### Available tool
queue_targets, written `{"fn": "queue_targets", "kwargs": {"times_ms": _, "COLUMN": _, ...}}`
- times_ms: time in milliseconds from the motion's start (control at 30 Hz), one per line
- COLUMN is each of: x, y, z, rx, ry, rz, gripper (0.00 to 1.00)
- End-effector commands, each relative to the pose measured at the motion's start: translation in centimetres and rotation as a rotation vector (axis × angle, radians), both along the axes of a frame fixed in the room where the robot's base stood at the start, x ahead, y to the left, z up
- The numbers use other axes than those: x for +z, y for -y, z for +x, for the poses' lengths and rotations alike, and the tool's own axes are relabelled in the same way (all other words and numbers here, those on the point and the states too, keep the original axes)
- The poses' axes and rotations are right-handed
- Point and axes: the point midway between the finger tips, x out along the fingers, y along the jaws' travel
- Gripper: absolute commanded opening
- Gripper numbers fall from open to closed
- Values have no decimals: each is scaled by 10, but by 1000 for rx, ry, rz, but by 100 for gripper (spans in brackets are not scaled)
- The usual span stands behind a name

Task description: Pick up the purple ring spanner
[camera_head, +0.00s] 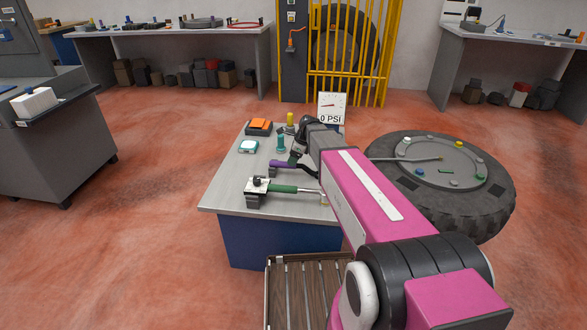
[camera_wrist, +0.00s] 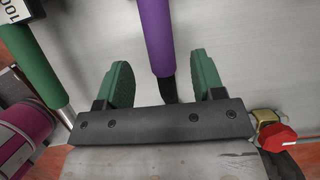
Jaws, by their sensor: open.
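The purple ring spanner (camera_head: 282,163) lies on the small grey-topped workbench (camera_head: 228,186), its right end hidden behind my arm. In the wrist view, its purple handle (camera_wrist: 152,35) runs down from the top edge and ends in a dark part between my two green fingers. My gripper (camera_wrist: 160,62) is open, with one finger on each side of the spanner and visible gaps to both. I cannot tell how far the fingers are above the spanner. My arm hides most of the gripper in the head view.
A green-handled tool (camera_head: 285,189) with a block at its left end lies in front of the spanner; its handle (camera_wrist: 38,70) shows at left in the wrist view. A teal bottle-like item (camera_head: 281,144) stands behind. A large tyre (camera_head: 490,205) lies to the right.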

Motion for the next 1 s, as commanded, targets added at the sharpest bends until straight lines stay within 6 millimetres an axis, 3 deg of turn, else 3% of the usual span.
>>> {"fn": "queue_targets", "kwargs": {"times_ms": 400, "x": -46, "y": -13, "z": 4, "rx": 1, "ry": -1, "rz": 0, "gripper": 62}}
{"fn": "queue_targets", "kwargs": {"times_ms": 633, "x": -48, "y": -14, "z": 3, "rx": 1, "ry": 0, "rz": 0, "gripper": 62}}
{"fn": "queue_targets", "kwargs": {"times_ms": 667, "x": -48, "y": -14, "z": 3, "rx": 1, "ry": 0, "rz": 0, "gripper": 59}}
{"fn": "queue_targets", "kwargs": {"times_ms": 833, "x": -48, "y": -14, "z": 3, "rx": 1, "ry": 0, "rz": 0, "gripper": 4}}
{"fn": "queue_targets", "kwargs": {"times_ms": 1000, "x": -48, "y": -14, "z": 3, "rx": 1, "ry": 0, "rz": 0, "gripper": 0}}
